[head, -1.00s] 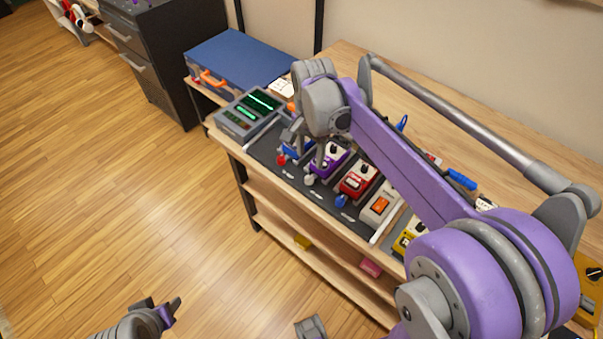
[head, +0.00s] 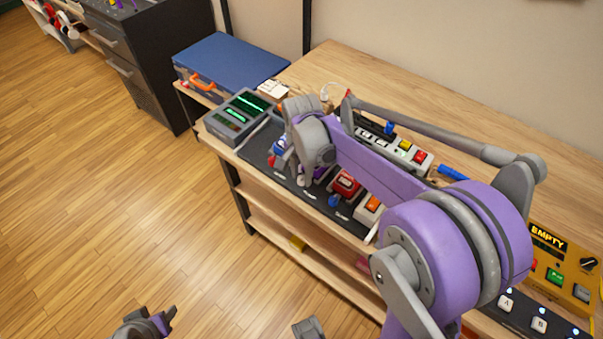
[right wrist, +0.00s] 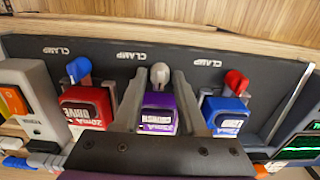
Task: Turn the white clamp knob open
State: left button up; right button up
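The white clamp knob (right wrist: 160,73) shows in the right wrist view, upright in front of the purple pedal (right wrist: 160,111) on the dark board. My right gripper (right wrist: 159,76) is open, with one finger on each side of the knob and a small gap on both sides. In the head view my right gripper (head: 298,170) is down at the board and hides most of the purple pedal and the knob. My left gripper (head: 160,322) is low at the bottom left, over the floor and away from the bench; its opening is unclear.
A red pedal (right wrist: 88,103) with a blue knob (right wrist: 78,69) and a blue pedal (right wrist: 225,114) with a red knob (right wrist: 236,80) flank the purple one closely. A green-screen device (head: 240,116) and a blue case (head: 230,63) stand at the bench's left end.

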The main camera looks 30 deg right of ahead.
grip_shut()
jog(key=shift+n, duration=0.3)
jog(key=n, duration=1.3)
jog(key=shift+n, duration=2.2)
